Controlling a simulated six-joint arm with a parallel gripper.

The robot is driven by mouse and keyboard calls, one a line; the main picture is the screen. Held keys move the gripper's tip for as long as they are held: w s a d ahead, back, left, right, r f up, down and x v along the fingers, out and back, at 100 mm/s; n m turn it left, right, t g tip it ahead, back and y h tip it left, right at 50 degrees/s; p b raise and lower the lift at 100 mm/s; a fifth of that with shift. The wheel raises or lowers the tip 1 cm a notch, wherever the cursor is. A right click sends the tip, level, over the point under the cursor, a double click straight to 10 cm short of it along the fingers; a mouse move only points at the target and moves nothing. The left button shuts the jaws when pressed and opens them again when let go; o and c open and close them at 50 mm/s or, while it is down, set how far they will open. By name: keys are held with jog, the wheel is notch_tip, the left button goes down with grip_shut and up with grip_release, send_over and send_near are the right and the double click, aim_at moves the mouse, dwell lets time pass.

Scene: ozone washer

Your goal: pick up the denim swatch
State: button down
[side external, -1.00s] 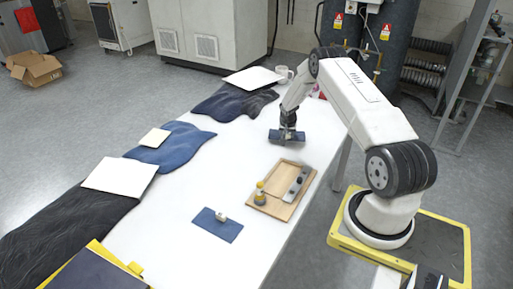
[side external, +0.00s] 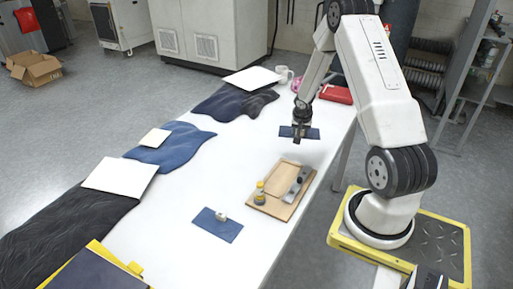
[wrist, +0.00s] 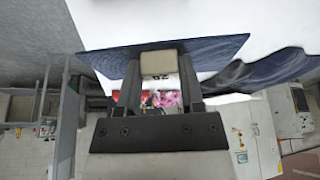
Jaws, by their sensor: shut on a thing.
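A dark blue denim swatch (side external: 313,134) is at my gripper (side external: 299,132), towards the far right of the white table. In the wrist view the swatch (wrist: 218,52) spreads out flat beyond the fingertips. A small beige block (wrist: 160,64) with dark marks on it sits between the fingers of my gripper (wrist: 160,72), against the swatch. The jaws are shut on this block. The swatch appears held above the table, but its exact height is hard to tell. A second blue swatch (side external: 206,226) lies near the front of the table, with a small pale block (side external: 221,216) on it.
Dark fabrics (side external: 235,103) with white cards line the left side. A mug (side external: 284,75) and a red case (side external: 336,95) stand at the back. The table's middle is clear.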

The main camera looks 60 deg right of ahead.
jog(key=shift+s+a+r, duration=0.35)
jog(key=shift+s+a, duration=0.2)
jog(key=shift+s, duration=0.05)
jog(key=shift+s+a+r, duration=0.35)
jog(key=shift+s+a, duration=0.15)
jog(key=shift+s, duration=0.1)
jog(key=shift+w+f+m, duration=0.1)
jog(key=shift+m, duration=0.2)
jog(key=m+g+y, duration=0.4)
jog(key=m+g, duration=0.2)
jog(key=m, duration=1.5)
send_over(278, 176)
jog(key=d, duration=0.1)
notch_tip(278, 176, down, 4)
jog(key=r, duration=0.1)
jog(key=shift+w+a+f+m, duration=0.3)
jog(key=shift+w+a+m, duration=0.1)
jog(key=shift+w+a, duration=0.25)
jog(key=shift+f, duration=0.3)
jog(key=shift+f, duration=3.6)
